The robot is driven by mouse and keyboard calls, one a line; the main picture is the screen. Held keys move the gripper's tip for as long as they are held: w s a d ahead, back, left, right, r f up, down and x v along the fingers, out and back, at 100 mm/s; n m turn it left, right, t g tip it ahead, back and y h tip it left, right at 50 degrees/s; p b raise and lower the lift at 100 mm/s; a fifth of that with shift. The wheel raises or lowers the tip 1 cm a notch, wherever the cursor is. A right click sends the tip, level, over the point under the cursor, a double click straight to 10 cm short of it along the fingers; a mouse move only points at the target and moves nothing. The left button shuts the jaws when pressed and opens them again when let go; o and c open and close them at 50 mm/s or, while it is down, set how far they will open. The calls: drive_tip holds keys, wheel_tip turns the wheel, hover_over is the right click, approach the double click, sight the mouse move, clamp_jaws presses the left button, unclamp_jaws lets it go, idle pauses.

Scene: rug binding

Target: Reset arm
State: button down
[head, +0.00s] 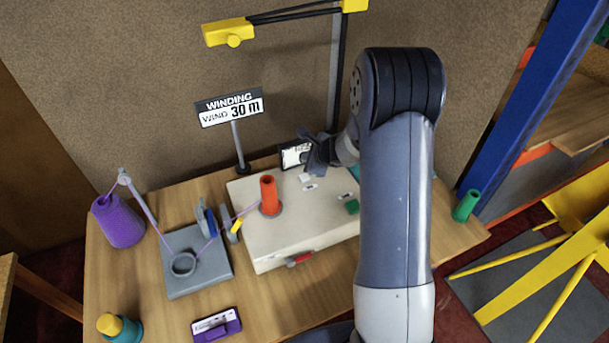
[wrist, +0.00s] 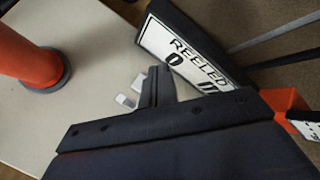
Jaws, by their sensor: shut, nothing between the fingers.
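My gripper (head: 318,152) is at the back of the cream winding machine (head: 285,236), in front of its small display. In the wrist view my gripper (wrist: 156,84) is shut and empty. The display (wrist: 185,55) reads "REELED 0" with a unit partly cut off, and the fingers hide part of it. An orange-red cone (head: 269,194) stands upright on a grey disc on the machine, left of my gripper and apart from it. It also shows at the left of the wrist view (wrist: 25,55). My arm covers the machine's right side.
A sign (head: 230,108) reads "WINDING, WIND 30 m". A purple spool (head: 118,222) stands at the table's left, its thread running through a grey guide block (head: 190,278) towards the cone. A green cone (head: 466,206) stands at the right edge. A yellow-ended overhead bar (head: 290,13) crosses above.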

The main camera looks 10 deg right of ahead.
idle(0.4)
drive_tip(key=shift+f+b, duration=0.6)
drive_tip(key=shift+f, duration=0.15)
drive_tip(key=shift+r+p, duration=0.35)
drive_tip(key=shift+p, duration=1.3)
drive_tip(key=shift+r+p, duration=1.4)
drive_tip(key=shift+r, duration=1)
